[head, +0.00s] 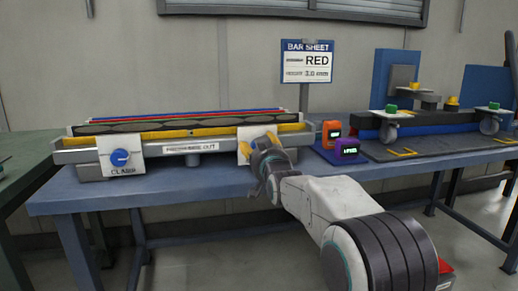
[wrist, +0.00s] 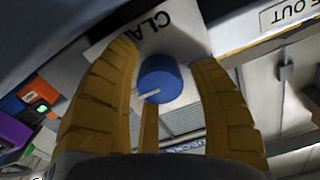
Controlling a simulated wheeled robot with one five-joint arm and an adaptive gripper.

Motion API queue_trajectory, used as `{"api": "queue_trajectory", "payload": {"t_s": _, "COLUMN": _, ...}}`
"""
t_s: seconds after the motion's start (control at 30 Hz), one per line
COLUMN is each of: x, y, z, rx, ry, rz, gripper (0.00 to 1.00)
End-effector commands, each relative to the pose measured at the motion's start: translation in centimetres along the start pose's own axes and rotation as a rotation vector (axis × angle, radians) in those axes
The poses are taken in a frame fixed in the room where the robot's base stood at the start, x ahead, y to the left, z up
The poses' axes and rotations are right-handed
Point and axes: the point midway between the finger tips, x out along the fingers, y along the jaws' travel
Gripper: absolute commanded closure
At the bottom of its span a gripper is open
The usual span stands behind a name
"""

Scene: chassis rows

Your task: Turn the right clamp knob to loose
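Contact at the left finger is unclear. My gripper (head: 258,145) also shows at the fixture's right end in the head view.
The left clamp knob (head: 120,158), also blue, is on the fixture's left plate. Orange (head: 331,133) and purple (head: 340,151) boxes stand on the blue bench (head: 200,183), right of my gripper. A bar sheet sign (head: 307,61) stands behind.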

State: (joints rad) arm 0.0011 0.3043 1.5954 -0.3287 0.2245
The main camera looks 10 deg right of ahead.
Motion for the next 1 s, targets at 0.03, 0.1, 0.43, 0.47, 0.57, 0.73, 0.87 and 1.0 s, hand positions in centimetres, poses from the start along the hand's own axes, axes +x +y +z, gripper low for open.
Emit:
{"api": "queue_trajectory", "payload": {"t_s": 0.03, "x": -0.01, "y": -0.01, "z": -0.01, "rx": 0.0, "ry": 0.0, "rz": 0.0, "gripper": 0.5}}
{"api": "queue_trajectory", "payload": {"t_s": 0.1, "x": -0.01, "y": 0.0, "z": -0.01, "rx": 0.0, "ry": 0.0, "rz": 0.0, "gripper": 0.57}}
{"api": "queue_trajectory", "payload": {"t_s": 0.43, "x": -0.02, "y": -0.02, "z": 0.0, "rx": 0.0, "ry": 0.0, "rz": 0.0, "gripper": 0.86}}
{"api": "queue_trajectory", "payload": {"t_s": 0.47, "x": -0.02, "y": -0.02, "z": 0.0, "rx": 0.0, "ry": 0.0, "rz": 0.0, "gripper": 0.89}}
{"api": "queue_trajectory", "payload": {"t_s": 0.57, "x": -0.01, "y": -0.02, "z": 0.0, "rx": 0.0, "ry": 0.0, "rz": 0.0, "gripper": 0.94}}
{"api": "queue_trajectory", "payload": {"t_s": 0.73, "x": -0.01, "y": -0.03, "z": 0.01, "rx": -0.019, "ry": 0.001, "rz": -0.001, "gripper": 0.94}}
{"api": "queue_trajectory", "payload": {"t_s": 0.87, "x": 0.0, "y": -0.03, "z": 0.03, "rx": -0.065, "ry": 0.001, "rz": -0.001, "gripper": 0.94}}
{"api": "queue_trajectory", "payload": {"t_s": 1.0, "x": 0.0, "y": -0.03, "z": 0.03, "rx": -0.155, "ry": 0.002, "rz": -0.001, "gripper": 0.94}}
